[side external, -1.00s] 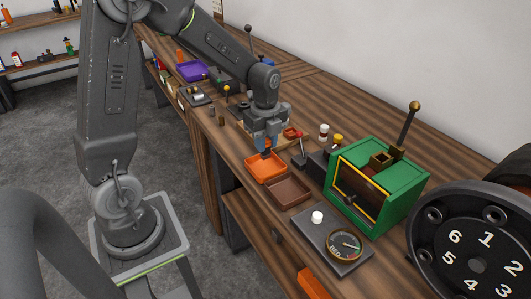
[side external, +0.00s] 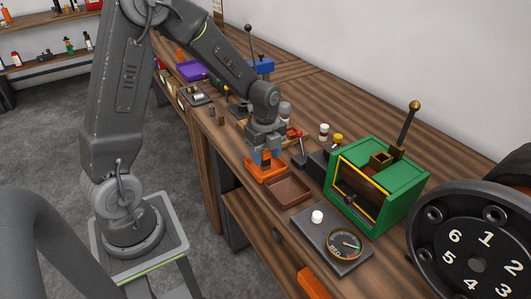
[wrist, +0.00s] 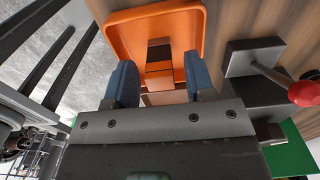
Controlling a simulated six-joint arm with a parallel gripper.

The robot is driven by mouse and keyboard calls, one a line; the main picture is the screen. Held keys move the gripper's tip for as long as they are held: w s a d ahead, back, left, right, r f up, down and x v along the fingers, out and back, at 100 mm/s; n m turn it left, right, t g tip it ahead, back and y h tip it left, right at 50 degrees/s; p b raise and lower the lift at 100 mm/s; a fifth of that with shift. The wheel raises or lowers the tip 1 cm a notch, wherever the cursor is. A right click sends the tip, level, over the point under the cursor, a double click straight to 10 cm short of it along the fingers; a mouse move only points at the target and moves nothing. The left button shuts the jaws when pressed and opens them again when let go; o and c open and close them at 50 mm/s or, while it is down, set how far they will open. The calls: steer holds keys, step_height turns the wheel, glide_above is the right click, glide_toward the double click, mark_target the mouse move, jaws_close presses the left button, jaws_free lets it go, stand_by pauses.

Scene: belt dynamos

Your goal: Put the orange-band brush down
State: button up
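The orange-band brush (wrist: 160,64), a small dark block with an orange band, shows between my fingers in the wrist view. It is at the orange tray (wrist: 120,30); whether it rests fully on the tray floor is hard to tell. My gripper (wrist: 160,80) is open, with its two blue fingers on either side of the brush and a visible gap on each side. In the side external view my gripper (side external: 267,156) is low over the orange tray (side external: 254,174), and the brush is mostly hidden by the fingers.
A brown tray (side external: 288,191) adjoins the orange tray. A red-knobbed lever (wrist: 288,84) on a dark base stands close to the right in the wrist view. A green box (side external: 392,190) and a dial gauge (side external: 345,244) stand nearer the side camera.

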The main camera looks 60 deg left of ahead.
mark_target(266, 152)
step_height(266, 152, up, 11)
steer(key=s+d+r+n+t, duration=0.2)
steer(key=s+d+n, duration=0.3)
steer(key=s+n, duration=0.3)
steer(key=s+d+r+n+t, duration=0.3)
steer(key=s+d+r+n, duration=0.2)
steer(key=s+n, duration=0.3)
steer(key=shift+r+n+t, duration=0.2)
steer(key=shift+n+t, duration=0.1)
steer(key=shift+n, duration=0.7)
stand_by(0.3)
